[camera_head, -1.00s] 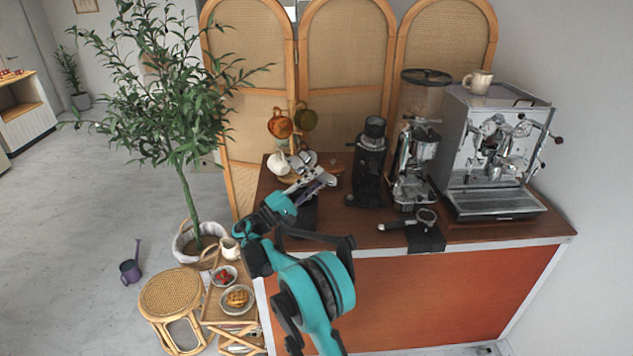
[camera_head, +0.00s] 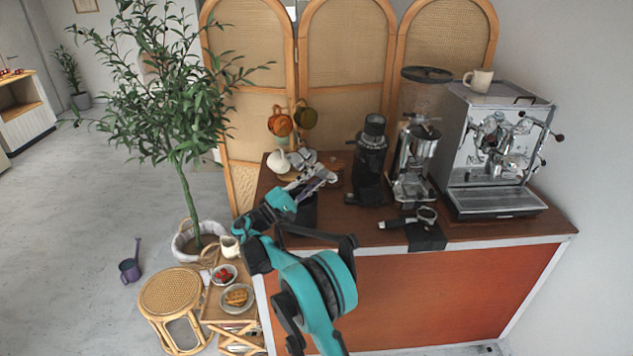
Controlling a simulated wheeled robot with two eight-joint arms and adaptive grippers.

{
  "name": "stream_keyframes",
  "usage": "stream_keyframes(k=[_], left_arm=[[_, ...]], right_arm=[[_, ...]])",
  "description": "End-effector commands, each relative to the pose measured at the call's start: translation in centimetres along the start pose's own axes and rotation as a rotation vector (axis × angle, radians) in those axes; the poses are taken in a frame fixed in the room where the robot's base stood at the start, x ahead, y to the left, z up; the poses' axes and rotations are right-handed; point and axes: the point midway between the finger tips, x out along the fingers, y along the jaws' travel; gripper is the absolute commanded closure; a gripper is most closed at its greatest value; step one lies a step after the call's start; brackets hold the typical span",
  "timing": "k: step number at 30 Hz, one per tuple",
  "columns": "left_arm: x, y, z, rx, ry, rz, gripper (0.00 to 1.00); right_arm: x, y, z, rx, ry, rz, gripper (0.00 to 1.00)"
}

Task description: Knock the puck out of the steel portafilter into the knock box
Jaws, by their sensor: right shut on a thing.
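My right gripper (camera_head: 316,180) is over the left part of the cart's counter, above and beside a dark container that looks like the knock box (camera_head: 306,213). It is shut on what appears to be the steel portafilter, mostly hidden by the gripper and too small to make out. My arm hides part of the knock box, and I cannot tell whether the portafilter touches it. Another portafilter (camera_head: 427,215) with a black handle lies on a black mat (camera_head: 427,239) near the front edge. I cannot see any puck. My left gripper is not in view.
A black grinder (camera_head: 371,160), a second grinder (camera_head: 414,165) and an espresso machine (camera_head: 492,150) stand along the back of the counter (camera_head: 462,232). A white kettle (camera_head: 279,162) is at the back left. Counter space between knock box and mat is clear.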

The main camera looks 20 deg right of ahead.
Motion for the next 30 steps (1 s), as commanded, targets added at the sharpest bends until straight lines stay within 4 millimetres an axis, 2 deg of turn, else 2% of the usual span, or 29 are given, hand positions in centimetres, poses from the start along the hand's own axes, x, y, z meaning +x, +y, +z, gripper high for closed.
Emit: stream_keyframes(k=[16,27,30], left_arm=[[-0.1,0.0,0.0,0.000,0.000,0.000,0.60],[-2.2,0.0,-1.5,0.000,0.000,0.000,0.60],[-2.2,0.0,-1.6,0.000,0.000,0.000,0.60]], right_arm=[[0.1,0.3,0.0,0.001,0.000,0.002,1.00],[2.0,4.5,0.1,0.001,0.000,0.002,1.00],[2.1,4.7,0.1,0.001,0.000,0.001,1.00]])
